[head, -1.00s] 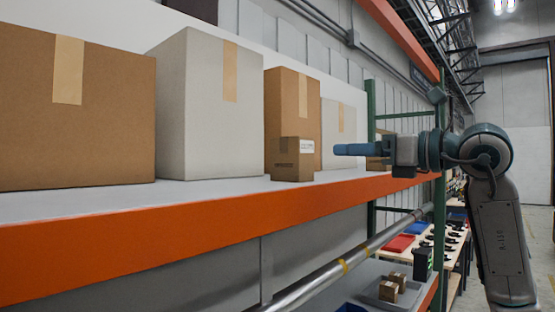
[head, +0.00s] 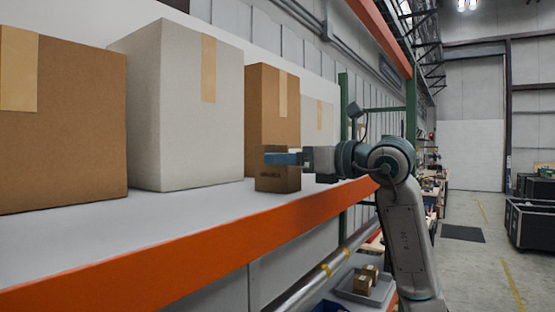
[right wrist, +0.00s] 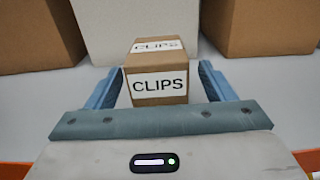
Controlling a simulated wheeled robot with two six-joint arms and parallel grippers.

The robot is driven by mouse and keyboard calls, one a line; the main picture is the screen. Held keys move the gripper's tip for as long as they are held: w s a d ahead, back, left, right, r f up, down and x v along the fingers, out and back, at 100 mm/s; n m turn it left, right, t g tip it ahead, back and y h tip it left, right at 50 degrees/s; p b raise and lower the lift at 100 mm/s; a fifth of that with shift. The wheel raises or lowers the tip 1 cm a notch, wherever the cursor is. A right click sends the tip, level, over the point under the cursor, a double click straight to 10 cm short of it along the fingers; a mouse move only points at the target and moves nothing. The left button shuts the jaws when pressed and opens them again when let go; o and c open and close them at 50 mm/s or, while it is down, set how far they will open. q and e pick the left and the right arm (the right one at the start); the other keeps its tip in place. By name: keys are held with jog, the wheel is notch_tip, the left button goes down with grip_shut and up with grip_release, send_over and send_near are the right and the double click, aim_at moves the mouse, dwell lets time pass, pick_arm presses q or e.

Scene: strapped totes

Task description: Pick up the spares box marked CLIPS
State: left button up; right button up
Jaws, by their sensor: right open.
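The small brown spares box (right wrist: 157,88) shows the label CLIPS on its front and top in the right wrist view. It stands upright on the grey shelf (head: 185,210), and in the head view the box (head: 278,183) is partly hidden behind my right gripper (head: 268,159). My right gripper (right wrist: 158,72) is open, with a blue finger on each side of the box and a visible gap at both sides. I cannot tell how deep the box sits between the fingers. My left gripper is not in view.
A large brown carton (head: 65,125), a grey-white carton (head: 180,110) and a tall brown carton (head: 270,105) stand behind and left of the box. An orange beam (head: 160,252) edges the shelf. Below, a grey tray (head: 348,290) holds small boxes. The shelf front is clear.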

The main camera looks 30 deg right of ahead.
jog(key=shift+w+a+r+p, duration=0.15)
jog(key=shift+w+a+p, duration=0.15)
jog(key=shift+w, duration=0.2)
jog(key=shift+w+a+r+p, duration=0.15)
jog(key=shift+w+a+p, duration=0.05)
jog(key=shift+w+p, duration=0.25)
jog(key=shift+w+a+f, duration=0.1)
jog(key=shift+w+a, duration=0.05)
jog(key=shift+w, duration=0.2)
jog(key=shift+w+a, duration=0.1)
jog(key=shift+w, duration=0.05)
jog(key=shift+f, duration=0.1)
jog(key=c, duration=0.6)
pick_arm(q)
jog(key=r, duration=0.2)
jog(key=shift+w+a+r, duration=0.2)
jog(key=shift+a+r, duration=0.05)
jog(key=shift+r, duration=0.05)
pick_arm(e)
jog(key=c, duration=0.6)
jog(key=shift+o, duration=0.2)
